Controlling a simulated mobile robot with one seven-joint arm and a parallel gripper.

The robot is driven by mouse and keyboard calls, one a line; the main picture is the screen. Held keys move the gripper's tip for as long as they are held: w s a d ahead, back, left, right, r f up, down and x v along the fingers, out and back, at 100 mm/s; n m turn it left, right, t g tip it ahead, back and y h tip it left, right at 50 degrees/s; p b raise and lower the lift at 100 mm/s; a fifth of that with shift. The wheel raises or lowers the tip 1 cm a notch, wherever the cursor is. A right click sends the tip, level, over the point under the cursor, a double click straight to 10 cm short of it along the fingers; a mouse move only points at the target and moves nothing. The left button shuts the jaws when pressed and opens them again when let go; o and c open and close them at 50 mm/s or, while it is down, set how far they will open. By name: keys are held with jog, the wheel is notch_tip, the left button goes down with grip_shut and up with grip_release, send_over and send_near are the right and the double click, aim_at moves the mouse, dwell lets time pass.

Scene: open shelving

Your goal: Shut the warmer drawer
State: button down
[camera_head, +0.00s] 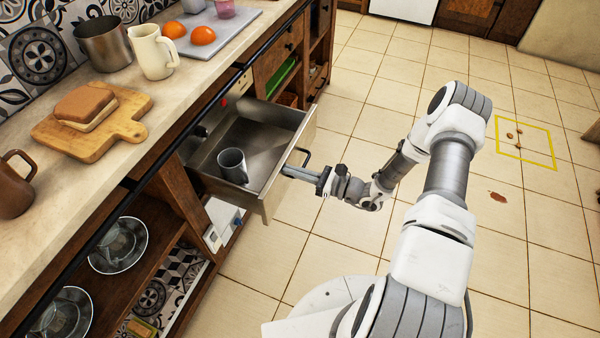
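The warmer drawer (288,158) is a grey metal drawer pulled out from under the counter. A grey mug (233,166) stands upright inside it. A dark bar handle (303,155) shows on the outer side of its front panel. My gripper (302,173) is at the drawer front, level with the handle and just below it in the picture. Its fingers point left toward the panel. I cannot tell whether they touch the panel or the handle, or how far apart they are.
The counter (190,88) holds a cutting board (58,142) with a sandwich, a cream pitcher (152,52), a metal pot (104,44) and a tray with oranges. Open shelves below hold glass plates (118,246). The tiled floor right of the drawer is mostly clear, with a yellow outlined square (526,143).

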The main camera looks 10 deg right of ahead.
jog(key=b+x, duration=0.3)
jog(key=x, duration=2.1)
jog(key=shift+a, duration=0.15)
jog(key=shift+w+a+r, duration=0.1)
jog(key=shift+w+r, duration=0.05)
jog(key=shift+r, duration=0.05)
